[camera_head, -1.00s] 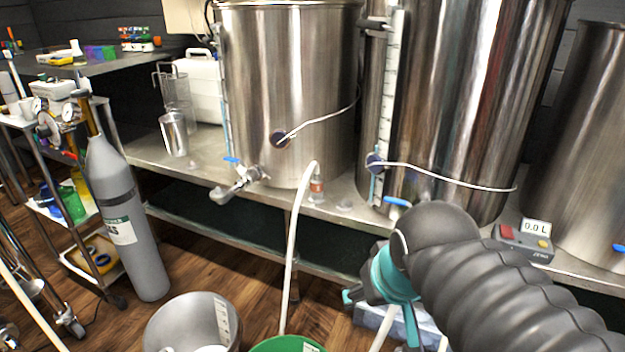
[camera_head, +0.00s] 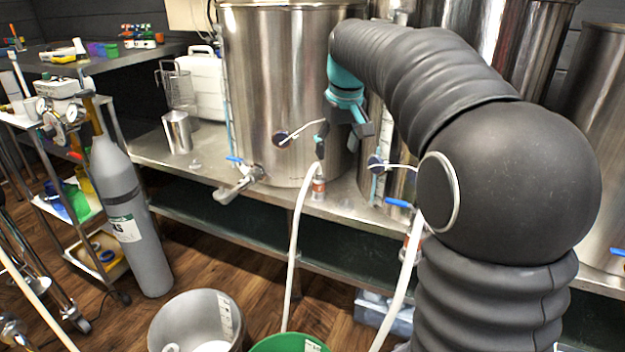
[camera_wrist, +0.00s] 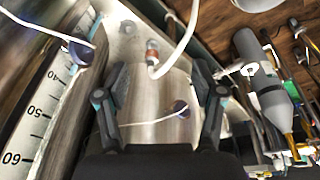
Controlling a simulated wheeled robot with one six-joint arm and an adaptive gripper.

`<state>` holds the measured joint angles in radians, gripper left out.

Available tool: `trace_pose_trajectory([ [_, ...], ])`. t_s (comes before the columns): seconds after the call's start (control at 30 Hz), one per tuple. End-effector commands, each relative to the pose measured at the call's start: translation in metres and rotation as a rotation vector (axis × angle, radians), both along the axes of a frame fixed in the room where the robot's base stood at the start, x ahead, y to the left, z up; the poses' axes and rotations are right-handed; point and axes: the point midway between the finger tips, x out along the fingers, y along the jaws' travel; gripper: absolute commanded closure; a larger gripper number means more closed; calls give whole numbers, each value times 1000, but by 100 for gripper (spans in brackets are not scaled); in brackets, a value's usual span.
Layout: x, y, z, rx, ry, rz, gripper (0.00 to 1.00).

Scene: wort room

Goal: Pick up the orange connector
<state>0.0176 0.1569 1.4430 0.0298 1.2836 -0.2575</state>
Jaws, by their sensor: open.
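The orange connector (camera_head: 318,186) is a small orange-red band on a clear fitting at the end of a white hose, upright at the bench's front edge, below the left steel kettle. It also shows in the wrist view (camera_wrist: 152,53), beyond the fingertips and between them in the picture. My gripper (camera_head: 341,138) is above the connector in front of the kettle, fingers pointing down. In the wrist view my gripper (camera_wrist: 160,80) is open, with nothing between its fingers.
The left kettle (camera_head: 275,85) stands close behind, with a valve (camera_head: 240,180) at its lower left. A thin white cable (camera_wrist: 150,122) runs from a round dark sensor (camera_wrist: 181,108). A second white hose (camera_head: 405,275) rises right of the connector. A green bucket (camera_head: 285,343) stands on the floor.

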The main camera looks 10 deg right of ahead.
Motion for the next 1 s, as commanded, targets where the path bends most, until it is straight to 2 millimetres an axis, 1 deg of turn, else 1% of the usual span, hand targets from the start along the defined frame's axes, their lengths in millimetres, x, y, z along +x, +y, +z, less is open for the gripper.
trace_pose_trajectory([
  [0.03, 18, -1, -3, -1, 14, 10, 32],
  [0.2, 66, -2, -14, -4, 50, 50, 32],
  [0.4, 116, -4, -37, -7, 93, 98, 32],
  [0.5, 136, -5, -50, -7, 110, 119, 32],
  [0.6, 151, -6, -61, -7, 125, 137, 32],
  [0.7, 160, -6, -70, -7, 133, 149, 32],
  [0.87, 167, -6, -80, -7, 142, 159, 32],
  [0.97, 169, -6, -92, -7, 143, 160, 32],
  [1.0, 169, -5, -99, -7, 144, 160, 32],
])
